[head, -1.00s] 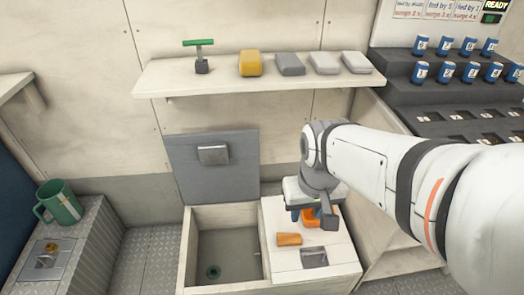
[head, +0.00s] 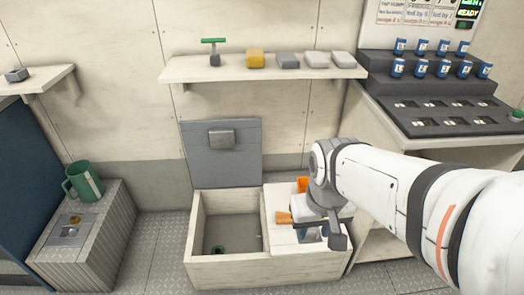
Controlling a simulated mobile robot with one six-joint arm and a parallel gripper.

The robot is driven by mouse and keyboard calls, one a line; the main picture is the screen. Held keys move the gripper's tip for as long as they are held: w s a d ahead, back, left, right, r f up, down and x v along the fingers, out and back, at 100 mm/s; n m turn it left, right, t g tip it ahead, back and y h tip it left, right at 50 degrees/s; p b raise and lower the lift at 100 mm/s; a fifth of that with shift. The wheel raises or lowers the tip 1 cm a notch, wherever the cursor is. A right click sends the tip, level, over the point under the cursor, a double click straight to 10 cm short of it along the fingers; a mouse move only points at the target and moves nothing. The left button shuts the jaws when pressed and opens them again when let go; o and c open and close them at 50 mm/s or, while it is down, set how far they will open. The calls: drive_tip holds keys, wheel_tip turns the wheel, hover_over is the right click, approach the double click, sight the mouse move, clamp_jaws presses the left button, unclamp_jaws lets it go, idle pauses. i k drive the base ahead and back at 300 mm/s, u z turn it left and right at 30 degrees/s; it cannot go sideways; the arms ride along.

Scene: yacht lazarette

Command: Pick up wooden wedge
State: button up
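The wooden wedge (head: 284,218), a small orange-brown block, lies on the pale top of the locker box, to the right of its open bin. My gripper (head: 308,226) is low over that top, just to the right of the wedge and overlapping its right end in the picture. My arm's wrist hides most of the fingers. I cannot tell whether they touch the wedge or how far apart they are.
An orange object (head: 303,184) stands behind my gripper. The open bin (head: 227,263) has a raised grey lid (head: 221,155) behind it. A shelf (head: 265,74) with several blocks runs above. A green mug (head: 84,182) stands left. A stepped rack (head: 430,118) holds blue cans at right.

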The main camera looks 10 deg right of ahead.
sight(282, 218)
drive_tip(key=z, duration=0.15)
drive_tip(key=i, duration=0.9)
drive_tip(key=u, duration=0.05)
